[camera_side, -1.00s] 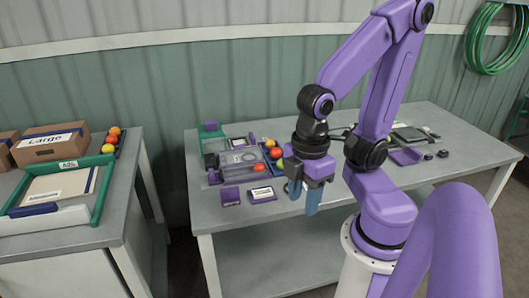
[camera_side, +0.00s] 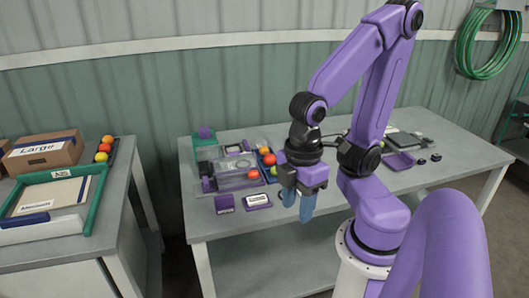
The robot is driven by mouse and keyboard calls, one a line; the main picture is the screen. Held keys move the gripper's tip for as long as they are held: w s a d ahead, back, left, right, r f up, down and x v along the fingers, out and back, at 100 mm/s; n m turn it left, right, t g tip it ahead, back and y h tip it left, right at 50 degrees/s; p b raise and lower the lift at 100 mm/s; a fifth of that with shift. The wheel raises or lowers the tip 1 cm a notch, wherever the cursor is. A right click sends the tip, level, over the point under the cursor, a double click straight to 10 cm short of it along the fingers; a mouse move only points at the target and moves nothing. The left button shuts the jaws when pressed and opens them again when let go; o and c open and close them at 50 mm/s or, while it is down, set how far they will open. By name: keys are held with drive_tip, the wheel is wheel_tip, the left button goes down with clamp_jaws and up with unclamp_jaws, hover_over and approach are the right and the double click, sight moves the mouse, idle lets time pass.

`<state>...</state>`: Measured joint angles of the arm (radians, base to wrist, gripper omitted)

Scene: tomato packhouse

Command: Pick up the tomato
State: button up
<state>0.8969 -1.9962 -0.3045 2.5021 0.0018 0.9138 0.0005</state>
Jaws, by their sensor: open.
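Several tomatoes are on the long grey bench. A red one (camera_side: 253,173) sits at the right end of a clear-lidded box, and another red one (camera_side: 269,159) lies in a dark blue tray beside an orange one (camera_side: 264,150). A green one (camera_side: 274,171) shows just left of my gripper, partly hidden. My gripper (camera_side: 298,207) points down with blue fingers apart and nothing visible between them. It is in front of and to the right of these tomatoes, apart from the red ones. Its height above the bench is hard to tell.
A clear-lidded box (camera_side: 228,176), a purple block (camera_side: 224,204) and a labelled purple device (camera_side: 257,201) stand left of my gripper. Another table at left holds a carton (camera_side: 43,153), a green-rimmed tray (camera_side: 95,198) and several tomatoes (camera_side: 104,148). The bench's right part has free room.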

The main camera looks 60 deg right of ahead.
idle(0.4)
drive_tip(key=shift+o, duration=1.3)
drive_tip(key=shift+w, duration=0.1)
